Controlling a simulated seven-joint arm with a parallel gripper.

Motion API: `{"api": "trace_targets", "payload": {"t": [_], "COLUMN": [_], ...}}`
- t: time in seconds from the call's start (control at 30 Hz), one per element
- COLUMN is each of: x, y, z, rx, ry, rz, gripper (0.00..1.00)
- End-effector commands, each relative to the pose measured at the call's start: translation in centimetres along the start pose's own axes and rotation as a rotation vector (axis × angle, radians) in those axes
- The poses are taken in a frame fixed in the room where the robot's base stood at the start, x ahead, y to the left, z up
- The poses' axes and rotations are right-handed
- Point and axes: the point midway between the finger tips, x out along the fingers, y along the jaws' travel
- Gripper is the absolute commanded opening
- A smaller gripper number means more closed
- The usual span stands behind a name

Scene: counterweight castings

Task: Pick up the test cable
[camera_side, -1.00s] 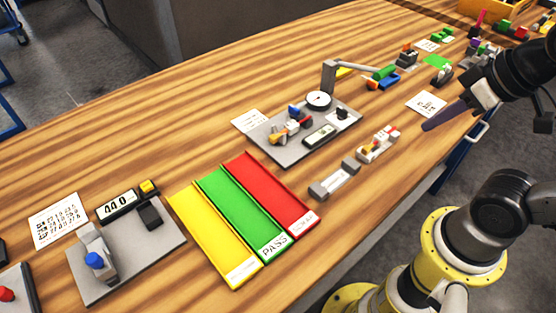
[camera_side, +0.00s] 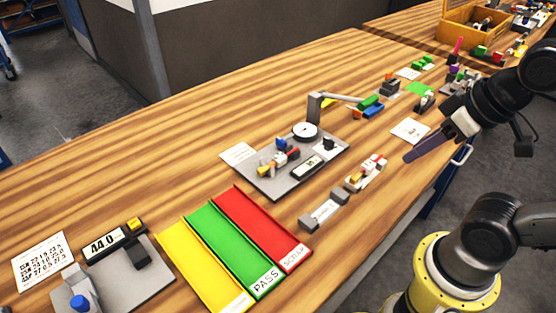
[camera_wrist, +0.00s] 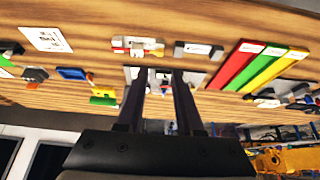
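I cannot make out any piece that is plainly a test cable in either view. My gripper (camera_side: 407,159) hangs over the near right edge of the bench in the side view, beside a white printed card (camera_side: 411,130). In the wrist view its two dark fingers (camera_wrist: 158,72) stand apart with nothing seen between them, so it is open and empty. A pale strip with a grey block at each end (camera_side: 323,211) lies near the front edge. A light piece with red and yellow parts (camera_side: 366,173) lies between that strip and my gripper.
Yellow, green (camera_side: 235,250) and red trays lie left of the strip. A grey plate (camera_side: 285,188) carries a dial gauge (camera_side: 305,131). Another plate has a display (camera_side: 104,243). Small coloured parts crowd the right, with a wooden crate (camera_side: 468,35) beyond. The back left bench is clear.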

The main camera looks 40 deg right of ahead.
Motion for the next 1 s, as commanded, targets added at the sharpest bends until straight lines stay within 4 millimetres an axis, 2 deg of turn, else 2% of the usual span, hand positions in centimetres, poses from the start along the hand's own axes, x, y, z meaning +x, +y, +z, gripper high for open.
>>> {"api": "trace_targets", "payload": {"t": [0.03, 0.13, 0.47, 0.63, 0.77, 0.87, 1.0], "x": [0.0, 0.0, 0.0, -0.5, -2.2, -3.1, -3.4], "y": [0.0, 0.0, 0.0, 0.0, 0.0, -0.2, -0.8], "z": [0.0, 0.0, 0.0, -0.1, -2.6, -5.4, -10.5], "rx": [0.000, 0.000, -0.017, -0.178, -0.397, -0.588, -0.877], "ry": [0.000, 0.000, 0.000, -0.011, -0.003, -0.024, -0.072], "rz": [0.000, 0.000, 0.000, -0.001, 0.000, -0.011, -0.046], "gripper": [0.47, 0.65, 0.65, 0.65, 0.65, 0.65, 0.65]}}
